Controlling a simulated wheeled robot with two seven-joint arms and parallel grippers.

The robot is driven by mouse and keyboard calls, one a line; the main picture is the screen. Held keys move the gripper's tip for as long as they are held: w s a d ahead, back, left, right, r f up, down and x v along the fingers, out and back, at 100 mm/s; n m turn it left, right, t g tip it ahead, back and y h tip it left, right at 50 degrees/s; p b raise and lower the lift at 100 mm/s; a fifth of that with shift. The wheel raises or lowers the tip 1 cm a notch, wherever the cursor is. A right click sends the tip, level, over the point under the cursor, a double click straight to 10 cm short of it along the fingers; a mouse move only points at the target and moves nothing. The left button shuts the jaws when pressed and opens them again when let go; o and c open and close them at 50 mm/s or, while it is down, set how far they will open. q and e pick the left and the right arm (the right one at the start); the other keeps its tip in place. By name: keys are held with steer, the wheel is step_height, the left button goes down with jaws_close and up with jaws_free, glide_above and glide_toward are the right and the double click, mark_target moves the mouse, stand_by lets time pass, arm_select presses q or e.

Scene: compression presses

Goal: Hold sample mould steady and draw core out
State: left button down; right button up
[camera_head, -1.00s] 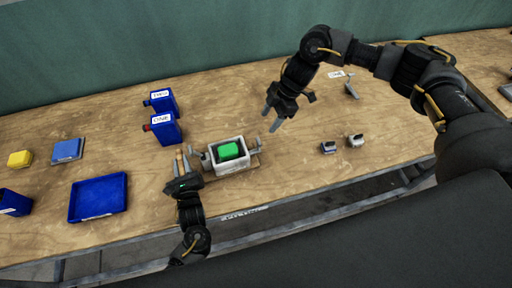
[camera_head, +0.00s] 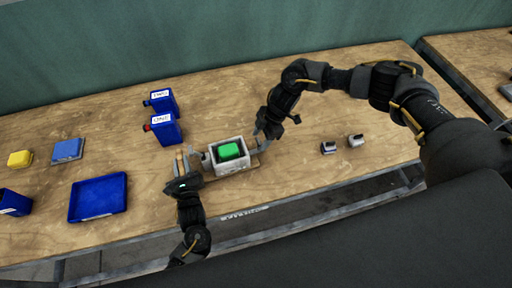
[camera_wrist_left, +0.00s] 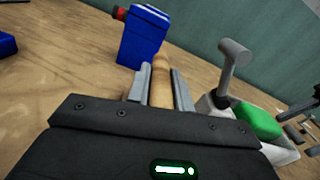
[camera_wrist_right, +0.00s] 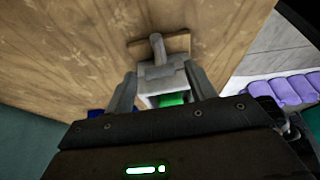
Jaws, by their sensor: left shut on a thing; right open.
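The sample mould (camera_head: 213,165) is a light grey box on a wooden board, with a green core (camera_head: 229,151) in its open top. A grey handle stands out on each side. The left wrist view also shows a grey T-shaped handle (camera_wrist_left: 234,58) and the green core (camera_wrist_left: 258,121). My right gripper (camera_head: 262,138) is open at the mould's right side.
Two blue containers (camera_head: 164,128) with labels stand behind the mould. A blue tray (camera_head: 97,215), a blue block (camera_head: 67,151) and a yellow block (camera_head: 20,158) lie at left. Two small grey parts (camera_head: 328,147) lie at right. The table's front edge is close to the mould.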

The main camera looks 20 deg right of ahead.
steer(key=shift+x, duration=1.1)
steer(key=c, duration=1.1)
